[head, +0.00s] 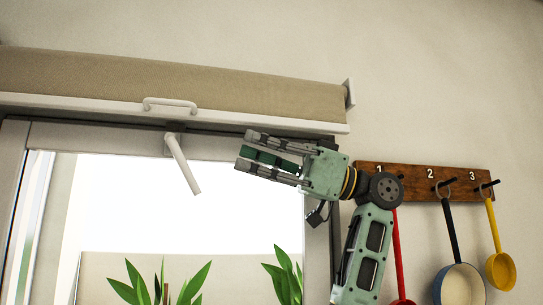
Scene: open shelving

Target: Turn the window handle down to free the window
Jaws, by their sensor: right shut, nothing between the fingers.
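The window handle (184,166) is a light grey lever at the top of the window frame (100,137). It slants down and to the right from its mount, in front of the bright pane. My right gripper (246,150) is to the right of the handle, its fingers pointing left. It is shut and empty, and in the picture there is a gap between its tips and the handle. How far apart they are in depth I cannot tell. My left gripper is not in view.
A rolled beige blind (170,78) with a white pull bar (170,103) runs above the window. Green plants (160,284) show at the bottom.

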